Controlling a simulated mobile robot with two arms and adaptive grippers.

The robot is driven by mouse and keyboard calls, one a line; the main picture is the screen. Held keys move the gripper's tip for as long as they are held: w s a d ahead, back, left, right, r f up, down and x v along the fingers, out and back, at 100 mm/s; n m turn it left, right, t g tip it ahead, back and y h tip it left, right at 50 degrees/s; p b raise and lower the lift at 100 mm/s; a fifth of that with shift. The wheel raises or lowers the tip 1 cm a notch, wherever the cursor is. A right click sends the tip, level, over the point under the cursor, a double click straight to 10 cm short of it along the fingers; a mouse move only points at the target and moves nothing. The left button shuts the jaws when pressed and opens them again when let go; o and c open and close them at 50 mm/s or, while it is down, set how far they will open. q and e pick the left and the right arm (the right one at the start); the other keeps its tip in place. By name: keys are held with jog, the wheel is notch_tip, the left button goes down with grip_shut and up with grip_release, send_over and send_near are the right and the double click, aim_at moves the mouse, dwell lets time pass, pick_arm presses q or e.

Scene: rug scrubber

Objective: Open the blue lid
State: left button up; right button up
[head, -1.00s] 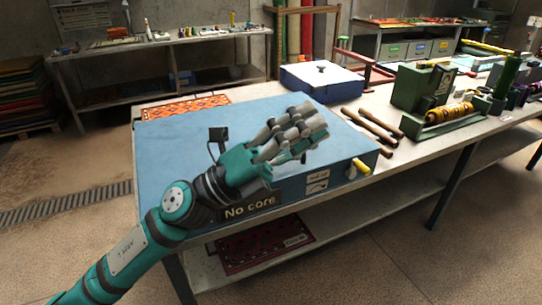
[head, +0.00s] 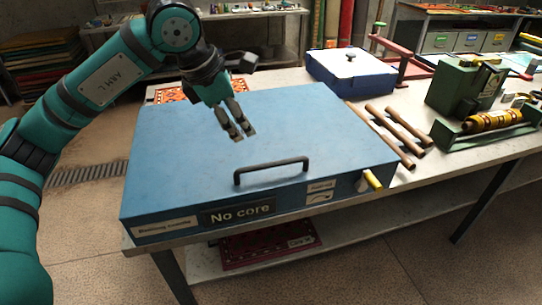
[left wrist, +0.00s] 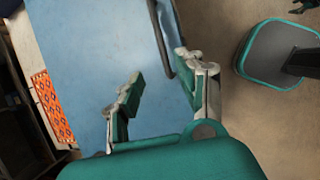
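The blue lid (head: 300,120) lies shut and flat on its blue case on the workbench. A dark bar handle (head: 272,170) stands near its front edge, above the "No core" label (head: 238,212). My left gripper (head: 243,135) points down over the lid, behind and left of the handle, and holds nothing. In the left wrist view the left gripper (left wrist: 160,66) has its fingers spread apart over the lid (left wrist: 95,50). The handle (left wrist: 161,35) shows there close to the right finger; I cannot tell whether they touch. My right gripper is not in view.
Wooden-handled tools (head: 390,135) lie right of the case. A yellow-tipped piece (head: 373,180) sticks out at its front right corner. A white-topped blue box (head: 350,70) and a green machine (head: 465,90) stand behind. Floor in front of the bench is clear.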

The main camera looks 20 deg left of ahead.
aim_at(266, 165)
pick_arm(q)
jog(key=p+x, duration=0.1)
jog(key=x, duration=0.5)
jog(key=p+x, duration=0.1)
jog(key=x, duration=0.5)
jog(key=shift+d+f, duration=0.25)
jog(key=shift+d, duration=0.05)
jog(key=shift+x, duration=1.1)
jog(key=shift+w+f, duration=0.25)
jog(key=shift+f, duration=0.1)
jog(key=c, duration=0.7)
grip_shut()
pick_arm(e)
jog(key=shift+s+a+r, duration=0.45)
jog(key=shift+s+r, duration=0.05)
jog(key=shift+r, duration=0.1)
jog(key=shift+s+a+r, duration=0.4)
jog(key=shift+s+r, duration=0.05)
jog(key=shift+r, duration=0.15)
